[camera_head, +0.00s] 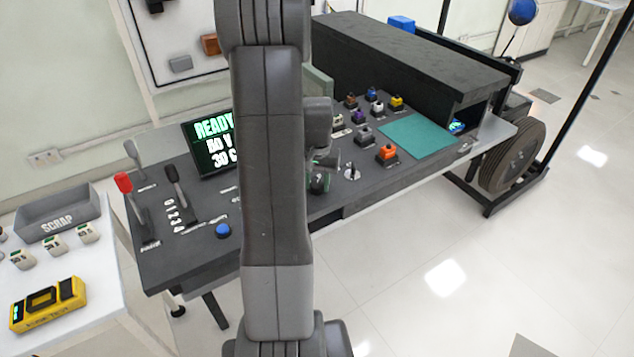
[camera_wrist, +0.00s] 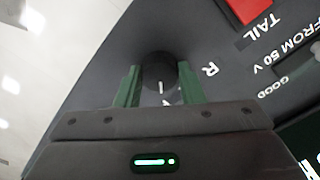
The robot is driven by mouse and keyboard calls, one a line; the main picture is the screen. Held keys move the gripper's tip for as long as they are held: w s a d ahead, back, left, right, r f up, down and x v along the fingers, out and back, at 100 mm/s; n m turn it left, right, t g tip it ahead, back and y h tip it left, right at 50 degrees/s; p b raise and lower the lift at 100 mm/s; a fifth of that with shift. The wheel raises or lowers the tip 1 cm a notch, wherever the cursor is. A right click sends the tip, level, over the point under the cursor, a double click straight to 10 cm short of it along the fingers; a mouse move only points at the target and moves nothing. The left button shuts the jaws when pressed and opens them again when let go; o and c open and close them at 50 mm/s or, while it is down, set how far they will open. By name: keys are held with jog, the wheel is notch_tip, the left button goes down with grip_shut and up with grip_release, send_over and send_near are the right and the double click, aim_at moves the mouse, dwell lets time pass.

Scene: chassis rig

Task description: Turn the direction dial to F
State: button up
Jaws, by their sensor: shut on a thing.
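The direction dial (camera_wrist: 159,78) is a round black knob with a short white pointer line, set in the dark console panel. In the wrist view my gripper (camera_wrist: 158,68) has its green fingers on either side of the knob, shut on it. The white line points toward the bottom of the picture, at a partly hidden letter between the fingers. A white letter R (camera_wrist: 210,69) is printed to the right of the knob. I see no F clearly. In the head view my arm hides much of the console's middle.
The console (camera_head: 190,255) carries a red-handled lever (camera_head: 124,184), a black lever (camera_head: 175,180), a blue button (camera_head: 223,231) and a READY screen (camera_head: 208,145). Several coloured blocks stand beside a green mat (camera_head: 418,137). A scrap tray (camera_head: 57,212) is on the left table.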

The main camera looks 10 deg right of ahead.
aim_at(317, 184)
jog(key=shift+m, duration=0.4)
jog(key=o, duration=1)
jog(key=shift+r, duration=0.1)
notch_tip(317, 184, up, 14)
jog(key=shift+f, duration=0.2)
notch_tip(317, 184, down, 14)
jog(key=shift+r, duration=0.1)
dwell(0.4)
